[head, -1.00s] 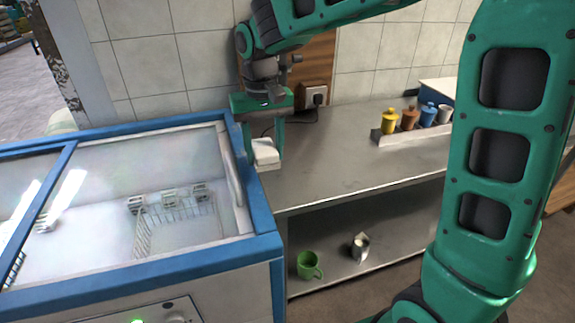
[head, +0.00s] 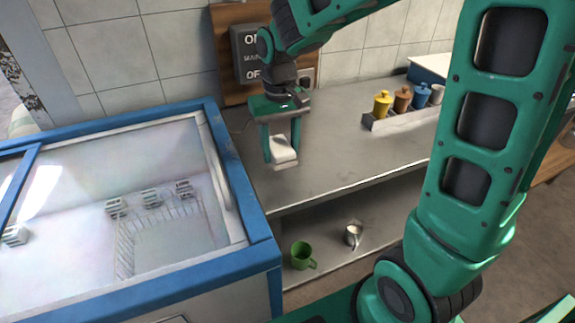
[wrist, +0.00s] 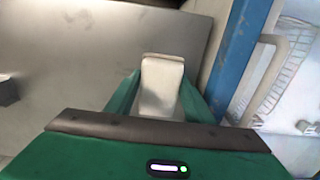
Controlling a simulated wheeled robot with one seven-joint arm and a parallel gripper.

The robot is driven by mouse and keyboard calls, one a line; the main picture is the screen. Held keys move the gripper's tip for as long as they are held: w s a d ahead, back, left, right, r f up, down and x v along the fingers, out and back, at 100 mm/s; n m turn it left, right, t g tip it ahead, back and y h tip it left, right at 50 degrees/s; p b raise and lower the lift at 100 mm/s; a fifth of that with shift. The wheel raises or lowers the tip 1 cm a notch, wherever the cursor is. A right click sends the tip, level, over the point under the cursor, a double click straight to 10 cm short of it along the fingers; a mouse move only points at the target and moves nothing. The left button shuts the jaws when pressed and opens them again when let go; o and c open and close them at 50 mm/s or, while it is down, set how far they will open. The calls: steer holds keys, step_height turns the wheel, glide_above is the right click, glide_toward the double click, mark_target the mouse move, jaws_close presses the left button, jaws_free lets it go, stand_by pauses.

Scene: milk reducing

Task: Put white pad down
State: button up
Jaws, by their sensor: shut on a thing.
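The white pad (head: 283,151) is a small, pale block held between the fingers of my gripper (head: 282,143). It hangs over the left part of the grey metal counter (head: 345,148), to the right of the blue-rimmed freezer. I cannot tell in the head view whether its underside touches the counter. In the wrist view the pad (wrist: 160,85) sits between the two green fingers, with the bare counter beyond it. The fingers cover its sides.
The freezer (head: 232,160) with a glass top stands at left. A rack with several lidded canisters (head: 403,97) is at the counter's back right. A green mug (head: 301,255) and a metal jug (head: 353,233) stand on the lower shelf. The counter's middle is clear.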

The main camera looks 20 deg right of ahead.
mark_target(290, 176)
steer(key=shift+s+d+f, duration=0.3)
steer(key=shift+d+f, duration=0.1)
steer(key=shift+d, duration=0.15)
steer(key=shift+s+d+f, duration=0.3)
steer(key=shift+d+f, duration=0.1)
steer(key=shift+d, duration=0.15)
steer(key=shift+f, duration=2)
steer(key=o, duration=1.1)
